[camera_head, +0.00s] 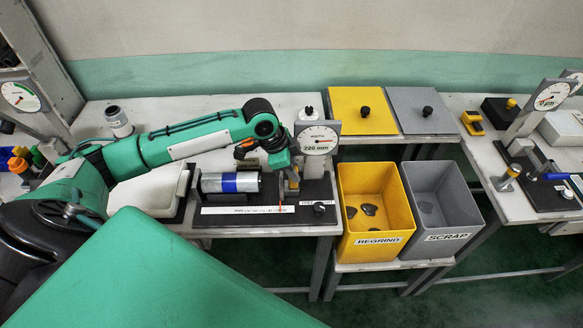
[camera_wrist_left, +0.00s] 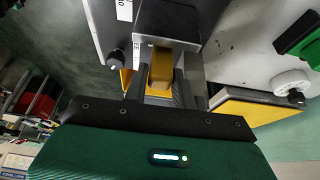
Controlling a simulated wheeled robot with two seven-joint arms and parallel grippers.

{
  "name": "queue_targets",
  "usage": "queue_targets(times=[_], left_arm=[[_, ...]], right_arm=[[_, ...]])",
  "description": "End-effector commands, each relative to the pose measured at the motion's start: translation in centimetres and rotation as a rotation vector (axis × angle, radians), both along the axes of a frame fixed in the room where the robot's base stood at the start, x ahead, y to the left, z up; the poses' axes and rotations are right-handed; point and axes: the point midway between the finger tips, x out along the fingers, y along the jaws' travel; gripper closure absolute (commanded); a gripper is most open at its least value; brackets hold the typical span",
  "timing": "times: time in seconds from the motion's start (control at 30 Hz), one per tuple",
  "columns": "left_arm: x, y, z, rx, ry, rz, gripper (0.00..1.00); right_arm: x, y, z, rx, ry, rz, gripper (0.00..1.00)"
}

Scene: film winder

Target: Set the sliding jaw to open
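The measuring fixture has a black base (camera_head: 228,216) on the middle table. A silver roll with a blue band (camera_head: 230,182) lies on it. Behind its right end stands a round dial gauge (camera_head: 317,140) marked 220 mm. The sliding jaw (camera_head: 293,183) is by the right end of the roll, largely hidden by my left gripper (camera_head: 286,172). In the left wrist view, my left gripper's fingers (camera_wrist_left: 161,88) are close together, one on each side of the jaw's yellow tab (camera_wrist_left: 160,66), and appear shut on it. My right gripper is not in view.
A yellow REGRIND bin (camera_head: 365,240) and a grey SCRAP bin (camera_head: 444,236) stand right of the fixture, with dark pieces in the yellow one. Two lids (camera_head: 362,111) lie behind them. A white tray (camera_head: 158,190) is left of the fixture. Another gauge station (camera_head: 551,96) is at far right.

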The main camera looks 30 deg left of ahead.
Motion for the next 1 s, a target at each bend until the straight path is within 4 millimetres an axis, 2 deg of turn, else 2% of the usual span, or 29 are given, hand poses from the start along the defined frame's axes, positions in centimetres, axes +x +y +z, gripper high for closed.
queue_targets(times=[0.03, 0.1, 0.47, 0.57, 1.0], left_arm=[[0.0, 0.0, 0.1, 0.0, -0.001, 0.0, 0.63], [0.0, 0.0, 0.1, 0.0, -0.001, 0.0, 0.55], [-0.1, 0.3, 0.6, 0.001, -0.002, 0.0, 0.55], [-0.4, 0.7, 1.7, 0.001, -0.002, 0.0, 0.55], [-2.3, 3.8, 10.5, 0.002, -0.004, 0.0, 0.55]], right_arm=[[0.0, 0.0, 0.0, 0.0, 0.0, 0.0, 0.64], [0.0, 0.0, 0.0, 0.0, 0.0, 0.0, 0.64], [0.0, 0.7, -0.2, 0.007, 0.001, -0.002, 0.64], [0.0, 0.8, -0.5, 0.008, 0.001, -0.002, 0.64], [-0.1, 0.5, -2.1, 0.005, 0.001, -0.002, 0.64]])
